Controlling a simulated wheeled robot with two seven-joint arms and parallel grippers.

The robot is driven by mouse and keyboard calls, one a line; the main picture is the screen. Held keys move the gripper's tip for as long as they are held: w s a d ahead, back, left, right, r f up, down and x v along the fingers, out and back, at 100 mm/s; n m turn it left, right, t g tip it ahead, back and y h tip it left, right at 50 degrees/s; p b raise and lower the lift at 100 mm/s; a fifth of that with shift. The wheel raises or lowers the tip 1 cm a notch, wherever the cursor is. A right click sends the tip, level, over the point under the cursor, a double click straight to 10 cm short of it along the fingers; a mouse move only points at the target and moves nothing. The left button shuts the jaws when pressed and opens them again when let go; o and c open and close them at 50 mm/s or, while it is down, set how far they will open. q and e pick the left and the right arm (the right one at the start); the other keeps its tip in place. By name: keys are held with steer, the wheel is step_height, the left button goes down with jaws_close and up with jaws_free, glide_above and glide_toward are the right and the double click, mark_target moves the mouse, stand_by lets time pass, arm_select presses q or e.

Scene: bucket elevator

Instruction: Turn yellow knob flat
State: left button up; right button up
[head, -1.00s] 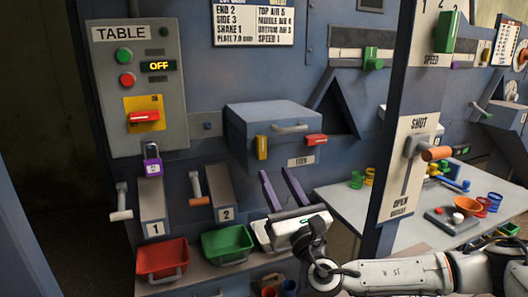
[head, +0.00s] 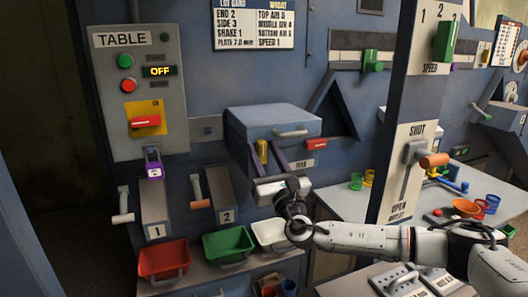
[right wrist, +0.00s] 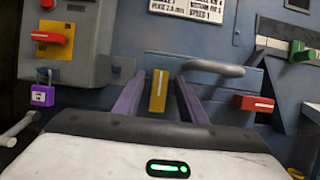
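The yellow knob (head: 262,150) stands upright on the front of the blue feed box (head: 238,131). In the right wrist view the knob (right wrist: 158,91) is upright with a pale line along it. My right gripper (head: 265,147) comes from below with its two purple fingers apart. In the right wrist view one finger of the gripper (right wrist: 158,84) lies on each side of the knob, with a visible gap on both sides. It is open and holds nothing; whether the fingers reach past the knob's face I cannot tell. My left gripper is not in view.
A red knob (head: 316,144) sits right of the yellow one, below a grey handle (head: 290,134). Red (head: 164,261), green (head: 228,244) and white (head: 268,233) bins stand below. A dark post (head: 398,110) rises at right. The table panel (head: 117,62) shows OFF.

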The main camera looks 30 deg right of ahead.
steer(key=shift+c, duration=0.5)
jaws_close()
